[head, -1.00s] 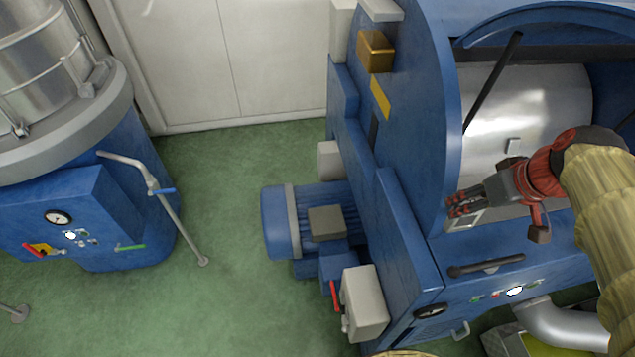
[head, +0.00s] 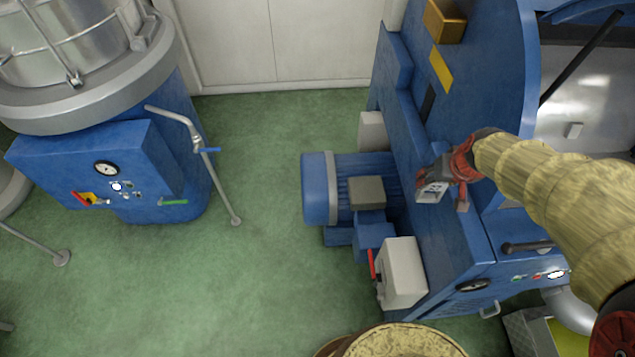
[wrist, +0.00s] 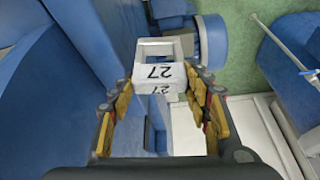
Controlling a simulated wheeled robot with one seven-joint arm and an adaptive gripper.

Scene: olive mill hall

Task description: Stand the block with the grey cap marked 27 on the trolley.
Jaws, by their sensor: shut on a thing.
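In the head view the block (head: 432,190) hangs below my gripper (head: 440,175), held in the air in front of the blue machine's side. The block's lower part is hidden in the wrist view. I cannot make out a trolley in either view.
A blue machine (head: 455,225) with a motor (head: 345,185) and a grey box (head: 403,272) stands close to my arm. Another blue machine (head: 90,160) with a pipe stand (head: 215,180) is at left. A yellowish round top (head: 405,342) shows at the bottom. Green floor between is clear.

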